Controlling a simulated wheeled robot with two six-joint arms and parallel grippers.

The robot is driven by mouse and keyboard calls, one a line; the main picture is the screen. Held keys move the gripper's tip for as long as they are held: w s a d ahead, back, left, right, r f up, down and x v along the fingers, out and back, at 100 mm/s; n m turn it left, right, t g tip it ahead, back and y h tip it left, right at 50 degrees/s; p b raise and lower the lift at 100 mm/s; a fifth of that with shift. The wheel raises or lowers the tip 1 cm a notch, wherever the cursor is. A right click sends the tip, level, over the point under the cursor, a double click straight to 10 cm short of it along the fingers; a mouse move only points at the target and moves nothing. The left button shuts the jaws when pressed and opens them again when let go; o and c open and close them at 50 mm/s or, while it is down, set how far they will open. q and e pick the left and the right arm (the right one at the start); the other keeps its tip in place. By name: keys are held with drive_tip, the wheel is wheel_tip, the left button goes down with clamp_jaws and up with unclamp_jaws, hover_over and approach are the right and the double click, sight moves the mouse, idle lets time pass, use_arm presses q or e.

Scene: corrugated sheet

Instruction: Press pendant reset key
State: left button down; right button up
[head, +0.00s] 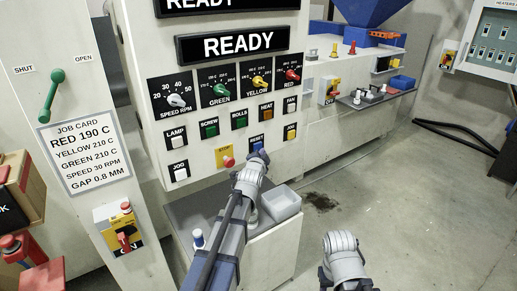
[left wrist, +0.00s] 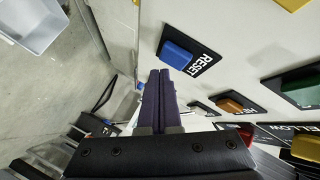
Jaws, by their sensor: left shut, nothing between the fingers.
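The pendant is a pale panel with rows of labelled keys. Its blue reset key (head: 256,147) sits under the RESET label in the lower row, partly covered by my left gripper (head: 262,156). In the left wrist view the blue reset key (left wrist: 177,55) is in plain sight beside its label. My left gripper (left wrist: 160,73) is shut and empty, with its dark fingertips close to the key's lower edge in that picture. I cannot tell whether they touch it. My right arm shows at the bottom of the head view, but its fingers do not.
A yellow stop plate with a red button (head: 226,160) is left of the reset key, and an amber job key (head: 290,132) is to its right. A grey tray (head: 283,203) stands on the ledge below. READY is lit on the display (head: 232,44).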

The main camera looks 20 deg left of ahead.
use_arm(q)
drive_tip(key=shift+a, duration=0.1)
idle(0.5)
drive_tip(key=shift+w+a, duration=0.25)
drive_tip(key=shift+w, duration=0.05)
drive_tip(key=shift+w+a, duration=0.25)
drive_tip(key=shift+a, duration=0.1)
idle(0.8)
drive_tip(key=shift+s, duration=0.1)
drive_tip(key=shift+s+d, duration=0.45)
drive_tip(key=shift+d, duration=0.2)
drive_tip(key=shift+s+d, duration=0.8)
drive_tip(key=shift+d, duration=0.2)
drive_tip(key=shift+s+d, duration=0.75)
drive_tip(key=shift+d, duration=0.25)
